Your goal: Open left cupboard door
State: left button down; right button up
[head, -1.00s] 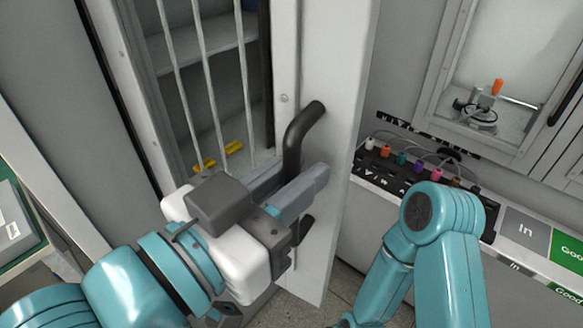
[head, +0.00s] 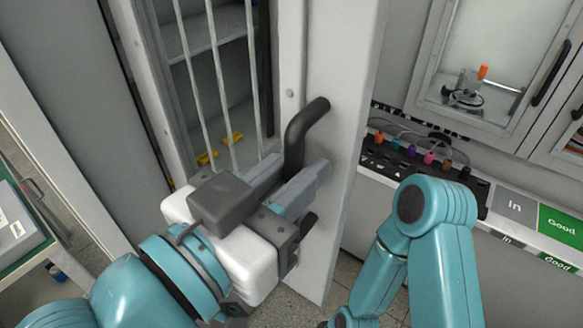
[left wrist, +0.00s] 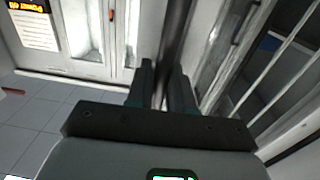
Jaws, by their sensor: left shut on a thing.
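My left gripper (head: 298,174) is shut on the black curved handle (head: 304,128) of the pale grey cupboard door (head: 335,150). The handle's upper bend shows above the fingers and its lower end below them. White vertical bars (head: 232,90) run left of the handle, with shelves behind them. In the left wrist view the dark handle (left wrist: 172,45) passes between the two fingers (left wrist: 163,88). How far the door stands open I cannot tell. My right arm shows, but its gripper is not in view.
A bench with a black strip of coloured plugs (head: 412,160) stands at the right, under a glass-fronted cabinet (head: 495,70). Yellow things (head: 208,157) lie inside the barred cupboard. A table with a green top (head: 20,245) is at the left edge.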

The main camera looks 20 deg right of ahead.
pick_arm(q)
jog(key=shift+w+d+r, duration=0.1)
jog(key=shift+w+r, duration=0.05)
jog(key=shift+r, duration=0.1)
jog(key=c, duration=1.2)
grip_release()
jog(key=shift+o, duration=0.2)
jog(key=shift+f, duration=0.1)
jog(key=shift+f, duration=0.1)
